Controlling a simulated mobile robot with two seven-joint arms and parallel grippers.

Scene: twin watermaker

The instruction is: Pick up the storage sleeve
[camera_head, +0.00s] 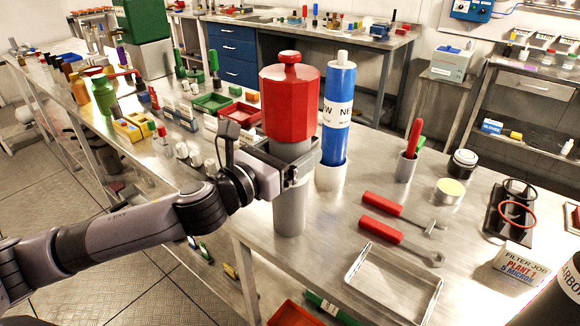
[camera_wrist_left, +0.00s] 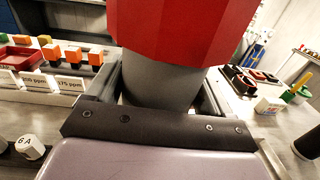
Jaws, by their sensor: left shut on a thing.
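The storage sleeve, which I take to be the upright grey cylinder (camera_head: 289,212), is at the near left edge of the steel bench, with a big red faceted cap (camera_head: 289,103) on top. My left gripper (camera_head: 297,172) is shut around its grey body, just below the cap. In the left wrist view the grey body (camera_wrist_left: 158,85) sits between the two fingers, under the red cap (camera_wrist_left: 180,30). I cannot tell whether its foot touches the bench. My right gripper is not in view.
A blue cylinder marked NEW (camera_head: 338,110) stands in a white cup (camera_head: 330,177) close on the right. Two red-handled tools (camera_head: 395,238), a metal tray (camera_head: 393,285) and a filter job card (camera_head: 514,262) lie further right. Small bins and bottles crowd the left bench.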

